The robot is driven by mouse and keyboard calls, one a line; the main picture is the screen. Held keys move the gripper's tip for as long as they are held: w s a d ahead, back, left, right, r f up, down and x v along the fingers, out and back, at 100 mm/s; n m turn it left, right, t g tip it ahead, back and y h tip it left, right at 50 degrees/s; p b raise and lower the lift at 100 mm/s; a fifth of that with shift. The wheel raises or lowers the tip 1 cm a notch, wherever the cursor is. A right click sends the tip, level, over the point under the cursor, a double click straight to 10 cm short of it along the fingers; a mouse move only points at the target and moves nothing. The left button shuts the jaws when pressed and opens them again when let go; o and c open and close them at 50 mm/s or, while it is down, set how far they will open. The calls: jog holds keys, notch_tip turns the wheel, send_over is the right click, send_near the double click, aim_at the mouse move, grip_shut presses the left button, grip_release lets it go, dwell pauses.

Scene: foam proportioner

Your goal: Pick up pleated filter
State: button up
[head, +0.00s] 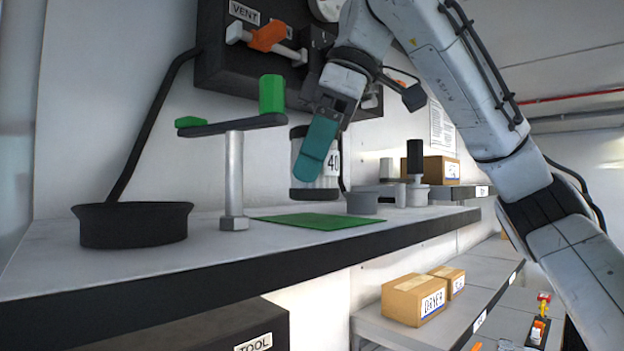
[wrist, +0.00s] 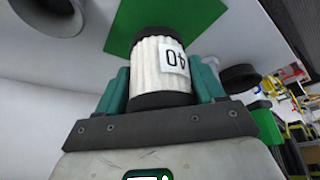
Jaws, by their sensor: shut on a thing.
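The pleated filter (wrist: 147,68) is a white pleated cylinder with black end caps and a label reading 40. In the wrist view it stands between the two teal fingers of my gripper (wrist: 163,88), which are shut on its sides. In the head view the filter (head: 328,168) hangs upright above the green mat (head: 318,221), apart from it. The green mat also shows behind the filter in the wrist view (wrist: 206,22).
A black round tray (head: 132,226) and a metal post with a green-handled crank (head: 234,175) stand left of the mat. A black panel with an orange-handled valve (head: 268,36) is above. Boxes (head: 413,299) sit on a lower shelf.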

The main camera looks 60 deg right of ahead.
notch_tip(320, 180, up, 5)
jog(key=shift+f, duration=0.15)
jog(key=s+a+b, duration=0.1)
jog(key=s+a, duration=0.1)
jog(key=s, duration=0.7)
jog(key=s+a+b, duration=0.2)
jog(key=s+a, duration=0.1)
jog(key=s, duration=0.7)
jog(key=shift+a, duration=0.25)
